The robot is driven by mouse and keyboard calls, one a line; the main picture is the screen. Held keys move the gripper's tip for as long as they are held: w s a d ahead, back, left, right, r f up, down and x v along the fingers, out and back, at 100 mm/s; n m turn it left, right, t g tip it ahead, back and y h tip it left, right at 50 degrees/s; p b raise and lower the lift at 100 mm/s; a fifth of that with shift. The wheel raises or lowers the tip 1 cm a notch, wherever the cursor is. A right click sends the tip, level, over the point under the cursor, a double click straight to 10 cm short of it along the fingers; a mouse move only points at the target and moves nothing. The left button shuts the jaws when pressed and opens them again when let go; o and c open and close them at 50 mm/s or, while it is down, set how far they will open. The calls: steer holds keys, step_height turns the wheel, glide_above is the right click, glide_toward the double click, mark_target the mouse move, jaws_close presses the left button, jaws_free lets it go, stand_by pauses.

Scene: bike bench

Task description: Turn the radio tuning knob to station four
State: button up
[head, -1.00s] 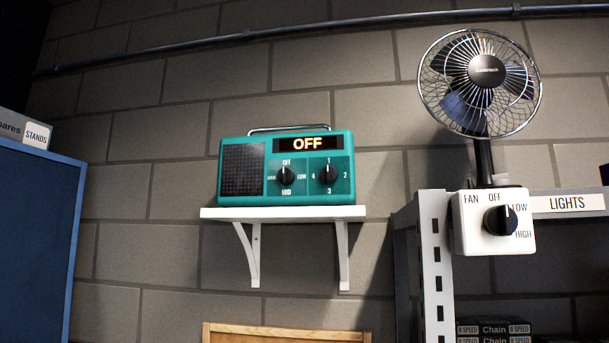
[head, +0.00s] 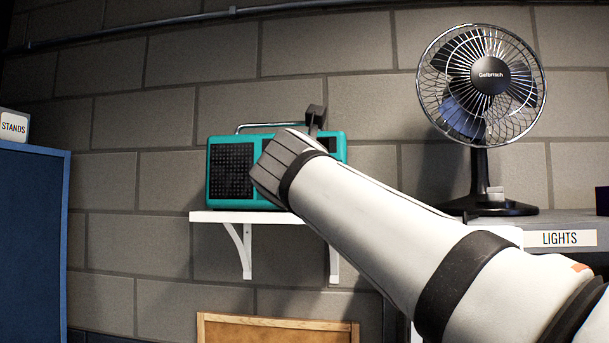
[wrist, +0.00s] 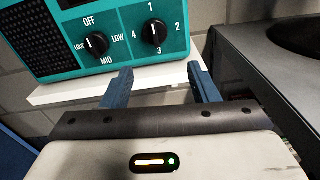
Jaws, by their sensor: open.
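The teal radio (head: 225,170) stands on a white wall shelf, with its front partly hidden behind my arm in the head view. In the wrist view the radio (wrist: 122,63) fills the upper left. Its tuning knob (wrist: 155,33), black and ringed by numbers 1 to 4, appears to point up near 1. A second black knob (wrist: 96,44), marked OFF, LOW, MID and LOUD, is to its left. My gripper (wrist: 160,75) is open and empty. Its two blue fingers are spread below the tuning knob in the picture, apart from it. The radio's display is mostly hidden.
The white shelf (head: 205,216) is under the radio. To the right, a black fan (head: 485,80) stands on a grey shelf labelled LIGHTS (head: 568,238). A blue panel (head: 30,240) is at the left. A wood-framed board (head: 275,330) is below.

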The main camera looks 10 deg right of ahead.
steer(key=w+d+r+n+p, duration=0.1)
steer(key=w+d+r+p, duration=0.1)
steer(key=w, duration=0.5)
steer(key=shift+d+r+t, duration=0.15)
steer(key=shift+r+t, duration=0.05)
steer(key=shift+t, duration=0.1)
